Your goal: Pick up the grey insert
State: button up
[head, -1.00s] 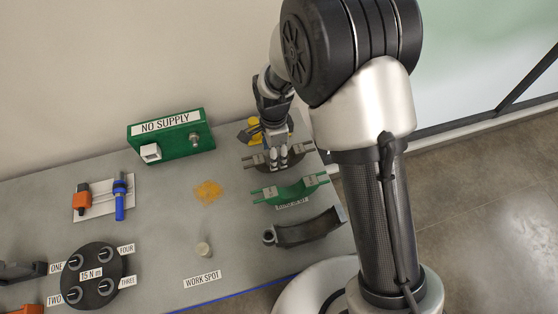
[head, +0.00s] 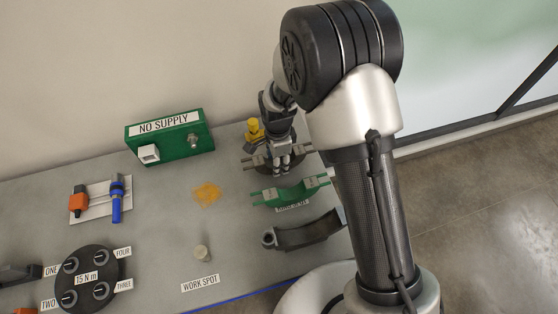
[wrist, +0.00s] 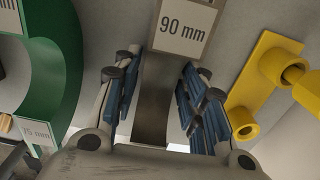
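The grey insert (head: 251,164) is a curved piece at the back right of the cart top, behind a green curved insert. My gripper (head: 282,168) is over it and hides its middle in the head view. In the wrist view a grey strip (wrist: 150,100) with a "90 mm" label (wrist: 184,27) runs between the fingers. My gripper (wrist: 165,105) is open there, with blue finger pads on both sides of the strip. Gaps show beside the strip, and I cannot tell whether either pad touches it.
The green insert (head: 290,191) lies just in front, and a dark curved part with a ringed end (head: 305,235) is nearer still. A yellow part (head: 253,130) stands behind; it shows beside the right fingers in the wrist view (wrist: 264,68). A green "NO SUPPLY" box (head: 172,146) is at left.

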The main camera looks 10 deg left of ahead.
grip_shut()
jog(key=shift+r, duration=0.1)
dwell(0.4)
